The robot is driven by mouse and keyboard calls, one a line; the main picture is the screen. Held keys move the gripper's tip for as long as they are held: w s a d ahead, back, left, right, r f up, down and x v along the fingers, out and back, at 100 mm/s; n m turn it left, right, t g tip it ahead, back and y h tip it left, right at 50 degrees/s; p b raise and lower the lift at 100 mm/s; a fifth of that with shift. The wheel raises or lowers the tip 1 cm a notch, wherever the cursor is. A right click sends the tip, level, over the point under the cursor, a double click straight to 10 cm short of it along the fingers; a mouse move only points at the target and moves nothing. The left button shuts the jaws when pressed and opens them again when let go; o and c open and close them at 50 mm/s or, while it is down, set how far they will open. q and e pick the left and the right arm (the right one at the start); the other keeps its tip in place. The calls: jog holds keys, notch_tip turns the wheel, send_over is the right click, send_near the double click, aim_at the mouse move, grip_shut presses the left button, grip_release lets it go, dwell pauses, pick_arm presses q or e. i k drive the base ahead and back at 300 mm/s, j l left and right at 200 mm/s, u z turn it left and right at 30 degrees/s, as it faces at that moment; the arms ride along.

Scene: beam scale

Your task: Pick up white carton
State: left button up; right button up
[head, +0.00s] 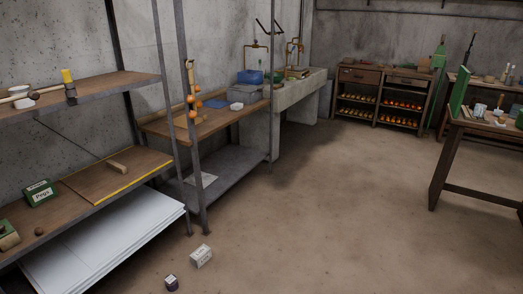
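A small white carton (202,257) with dark print stands on the concrete floor, at the bottom of the head view, just in front of the metal shelf post. Its top and two sides show, and nothing covers it. Neither of my grippers is in view.
A small dark jar (171,284) stands on the floor close to the carton, nearer to me. A metal shelf rack (130,205) with white sheets (110,235) and a green box (40,193) is at the left. A wooden table (447,160) stands at the right. The middle floor is clear.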

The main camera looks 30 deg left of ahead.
aim_at(201, 256)
jog(key=i+u, duration=0.2)
jog(key=i, duration=0.4)
jog(key=i+l+u, duration=0.1)
jog(key=i+u, duration=0.15)
jog(key=i, duration=0.3)
jog(key=i+l+u, duration=0.2)
jog(key=i, duration=0.4)
